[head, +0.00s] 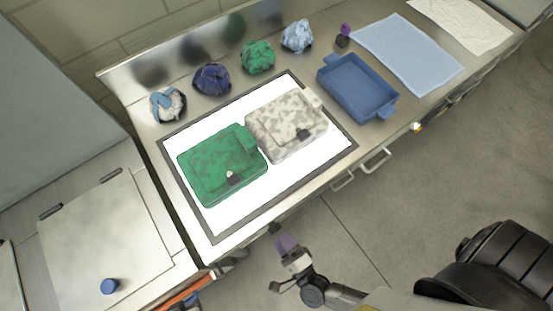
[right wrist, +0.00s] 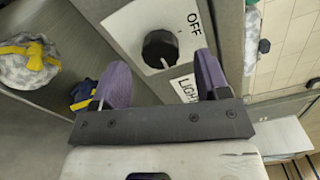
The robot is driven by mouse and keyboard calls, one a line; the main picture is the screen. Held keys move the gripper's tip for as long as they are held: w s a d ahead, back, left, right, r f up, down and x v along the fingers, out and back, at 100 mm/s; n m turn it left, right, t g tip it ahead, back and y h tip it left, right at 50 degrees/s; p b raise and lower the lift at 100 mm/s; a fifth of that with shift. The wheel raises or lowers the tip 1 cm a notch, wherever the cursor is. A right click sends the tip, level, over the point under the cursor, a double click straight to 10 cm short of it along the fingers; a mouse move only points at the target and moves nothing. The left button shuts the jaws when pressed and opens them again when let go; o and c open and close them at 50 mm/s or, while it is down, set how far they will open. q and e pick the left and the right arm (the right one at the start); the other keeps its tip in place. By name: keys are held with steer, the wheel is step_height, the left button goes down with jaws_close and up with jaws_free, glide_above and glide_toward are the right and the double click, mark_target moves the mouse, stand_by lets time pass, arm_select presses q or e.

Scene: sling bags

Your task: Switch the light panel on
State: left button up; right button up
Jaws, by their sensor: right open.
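The light panel (head: 188,199) is a white rectangle with a dark frame on the counter. A green camouflage bag (head: 215,168) and a grey-white camouflage bag (head: 283,126) lie on it. In the right wrist view, a round black knob (right wrist: 160,48) sits on a pale plate, with the word OFF beside it and a partly covered label starting LIGH below. My right gripper (head: 288,245) has purple fingers and is at the counter's front edge. In the wrist view, the open right gripper (right wrist: 160,72) faces the knob, its fingers on either side and nothing between them. My left gripper is not seen.
Several crumpled cloth bundles (head: 258,57) line the back of the counter. A blue tray (head: 358,88) and a light blue cloth (head: 408,52) lie to the right. Drawer handles (head: 375,161) stick out from the front. The floor (head: 440,160) there is clear.

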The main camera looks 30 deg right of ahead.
steer(key=s, duration=0.9)
steer(key=shift+s+d, duration=0.15)
steer(key=shift+s, duration=0.1)
stand_by(0.3)
